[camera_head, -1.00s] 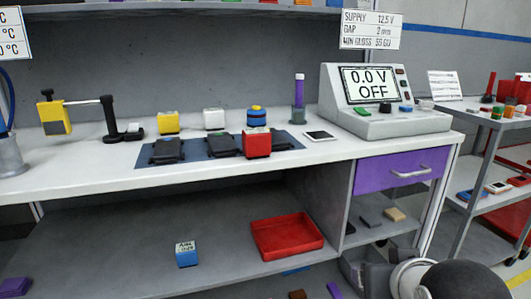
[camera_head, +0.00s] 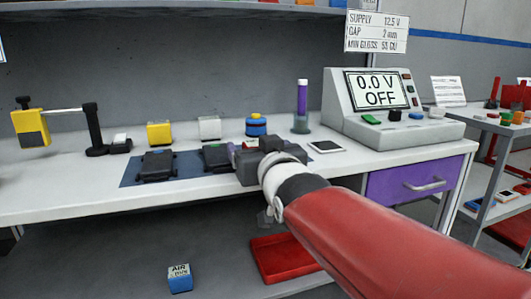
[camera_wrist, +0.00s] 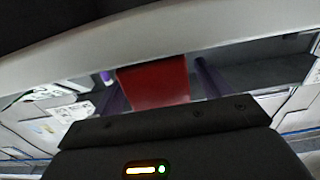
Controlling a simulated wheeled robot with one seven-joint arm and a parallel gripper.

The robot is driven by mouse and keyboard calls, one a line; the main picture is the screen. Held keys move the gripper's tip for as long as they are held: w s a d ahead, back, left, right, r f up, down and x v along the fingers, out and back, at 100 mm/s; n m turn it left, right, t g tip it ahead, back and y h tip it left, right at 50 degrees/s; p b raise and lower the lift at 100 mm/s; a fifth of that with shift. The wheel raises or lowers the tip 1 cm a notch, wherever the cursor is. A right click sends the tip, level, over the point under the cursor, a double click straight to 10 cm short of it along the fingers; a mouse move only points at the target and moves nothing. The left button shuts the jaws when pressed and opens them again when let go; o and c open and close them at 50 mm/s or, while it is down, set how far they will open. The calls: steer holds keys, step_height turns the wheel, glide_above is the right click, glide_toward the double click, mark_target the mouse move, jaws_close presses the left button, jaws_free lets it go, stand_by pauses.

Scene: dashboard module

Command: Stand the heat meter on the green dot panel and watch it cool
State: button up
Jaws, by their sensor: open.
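Several small box-shaped devices stand on the bench: a yellow one (camera_head: 159,133), a white one (camera_head: 210,128) and a red block, hidden behind my gripper in the head view. No label shows which is the heat meter. Black panels (camera_head: 157,166) lie on the blue mat; a small green spot seems to show on the middle panel (camera_head: 216,157), too small to be sure. My gripper (camera_head: 245,150) is open at the right end of the mat. In the wrist view the red block (camera_wrist: 155,84) shows between its two purple fingers; contact cannot be told.
A blue-and-yellow round piece (camera_head: 256,125) and a purple tube in a holder (camera_head: 302,105) stand behind my gripper. The console (camera_head: 390,112) reads 0.0 V OFF. A yellow device on a black arm (camera_head: 32,128) stands left. A red tray (camera_head: 280,258) lies on the lower shelf.

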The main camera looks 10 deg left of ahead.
steer(key=shift+w+a, duration=0.25)
steer(key=shift+w, duration=0.2)
steer(key=c, duration=1.2)
steer(key=shift+r, duration=0.1)
steer(key=shift+c, duration=0.2)
